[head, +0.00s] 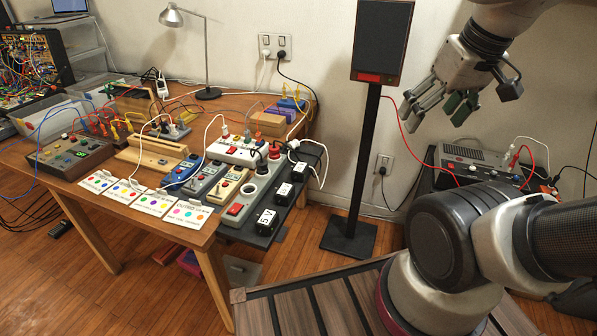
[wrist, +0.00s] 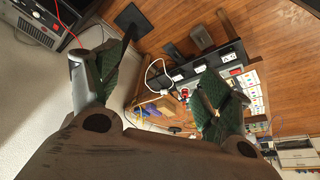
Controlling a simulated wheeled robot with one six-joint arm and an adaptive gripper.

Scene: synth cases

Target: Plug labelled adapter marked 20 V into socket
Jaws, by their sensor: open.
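The labels of the middle and far ones are too small to read. A grey block with a round socket (head: 249,189) and a red switch stands just left of them. My gripper (head: 434,104) is open and empty, high at the right, well apart from the adapters. In the wrist view its green-padded fingers (wrist: 165,72) are spread wide.
A white power strip (head: 236,150) holds several plugs. Coloured-dot cards (head: 128,190) line the table's front. A speaker on a black stand (head: 367,150) rises between my gripper and the table. Loose cables cross the table, and a wooden-slatted surface (head: 300,300) lies below.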

